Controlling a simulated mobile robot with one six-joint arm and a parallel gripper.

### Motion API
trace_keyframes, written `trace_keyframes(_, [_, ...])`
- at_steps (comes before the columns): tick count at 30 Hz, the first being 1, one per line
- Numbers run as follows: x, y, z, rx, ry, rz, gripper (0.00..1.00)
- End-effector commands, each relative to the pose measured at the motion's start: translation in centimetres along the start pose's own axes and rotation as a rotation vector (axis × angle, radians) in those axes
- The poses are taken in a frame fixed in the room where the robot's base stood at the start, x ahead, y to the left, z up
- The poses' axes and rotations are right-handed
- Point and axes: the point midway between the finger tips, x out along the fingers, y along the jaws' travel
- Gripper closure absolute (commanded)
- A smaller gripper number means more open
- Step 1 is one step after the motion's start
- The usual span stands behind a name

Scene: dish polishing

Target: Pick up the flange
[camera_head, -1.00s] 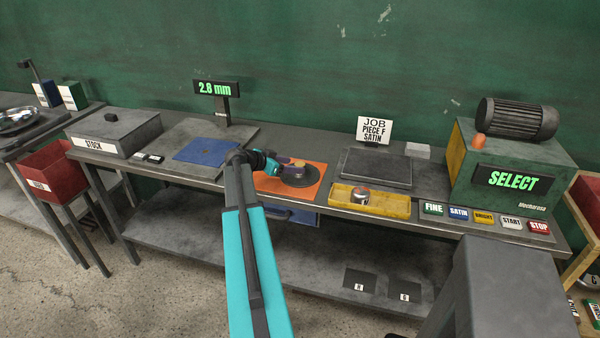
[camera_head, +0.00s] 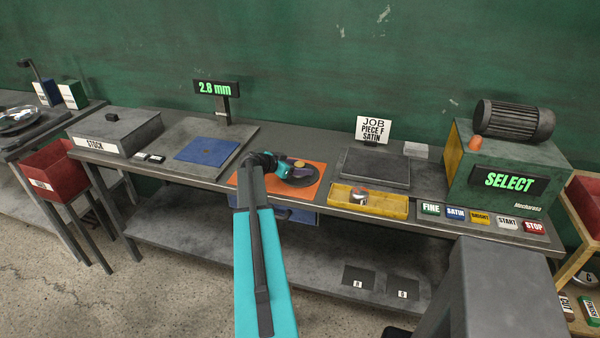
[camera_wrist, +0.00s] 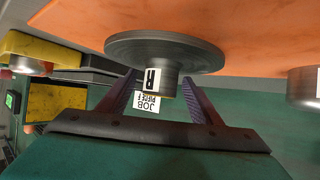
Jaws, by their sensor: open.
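The flange, a dark grey round disc with a narrower stub marked "R", lies on the orange mat. It shows in the wrist view (camera_wrist: 165,50) and partly behind my gripper in the head view (camera_head: 305,180). My gripper (camera_wrist: 159,82) is open, with its two purple fingers on either side of the stub. I cannot tell whether either finger touches it. In the head view my gripper (camera_head: 289,168) is low over the mat, and my wrist hides part of the flange.
The orange mat (camera_head: 313,194) lies between a blue mat (camera_head: 207,151) and a yellow tray (camera_head: 385,208) holding a small metal piece. Another grey cylinder (camera_wrist: 303,90) stands at the right edge of the wrist view. A dark plate (camera_head: 375,168) lies behind the tray.

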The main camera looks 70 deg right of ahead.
Motion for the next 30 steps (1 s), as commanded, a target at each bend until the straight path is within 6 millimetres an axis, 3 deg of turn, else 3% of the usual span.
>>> trace_keyframes(5, [-0.04, -0.03, 0.01, 0.000, 0.000, 0.000, 0.45])
trace_keyframes(15, [-0.07, -0.05, 0.02, 0.000, 0.000, -0.001, 1.00])
trace_keyframes(30, [-0.22, -0.12, -0.37, -0.001, 0.006, -0.002, 1.00])
